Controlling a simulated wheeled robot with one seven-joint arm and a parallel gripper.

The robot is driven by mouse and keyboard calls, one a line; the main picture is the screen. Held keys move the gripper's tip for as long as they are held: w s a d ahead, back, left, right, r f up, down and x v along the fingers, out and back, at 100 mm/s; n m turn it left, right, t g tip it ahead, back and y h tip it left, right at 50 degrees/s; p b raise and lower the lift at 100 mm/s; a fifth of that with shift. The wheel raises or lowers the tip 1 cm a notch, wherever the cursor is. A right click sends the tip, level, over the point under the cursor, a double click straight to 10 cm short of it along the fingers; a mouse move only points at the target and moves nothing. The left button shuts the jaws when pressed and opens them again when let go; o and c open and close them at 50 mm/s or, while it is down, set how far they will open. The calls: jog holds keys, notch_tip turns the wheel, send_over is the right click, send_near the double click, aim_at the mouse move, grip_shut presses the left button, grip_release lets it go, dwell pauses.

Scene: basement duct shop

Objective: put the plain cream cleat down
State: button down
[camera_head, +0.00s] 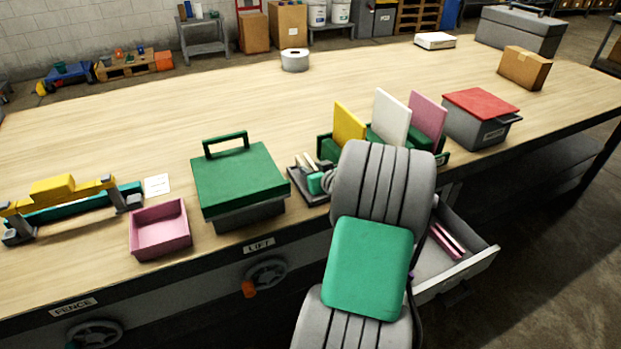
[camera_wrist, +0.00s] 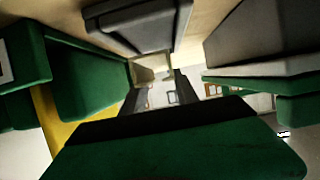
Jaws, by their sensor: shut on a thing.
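My gripper (camera_wrist: 160,88) is shut on a pale cream piece (camera_wrist: 153,68), which shows small between the dark fingers in the wrist view and which I take for the plain cream cleat. Its shape and ends are hard to make out. In the head view my own arm hides the gripper and this piece. A small dark tray (camera_head: 296,183) on the bench, left of my arm, holds some cream strips (camera_head: 306,162) and a green part (camera_head: 316,183).
A green rack holds yellow (camera_head: 348,124), white (camera_head: 391,115) and pink (camera_head: 428,112) panels. A red-lidded grey box (camera_head: 481,110) stands right. Left are a green-lidded box (camera_head: 240,180) and pink bin (camera_head: 160,231). An open drawer (camera_head: 460,272) holds pink strips.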

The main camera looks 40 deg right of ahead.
jog(key=shift+f, duration=1.5)
jog(key=c, duration=0.9)
grip_release()
jog(key=shift+f, duration=0.1)
jog(key=shift+s+r, duration=0.1)
jog(key=shift+r, duration=0.1)
jog(key=v, duration=1.1)
jog(key=shift+s+a+r, duration=0.1)
jog(key=shift+s+r, duration=0.05)
jog(key=shift+s, duration=0.2)
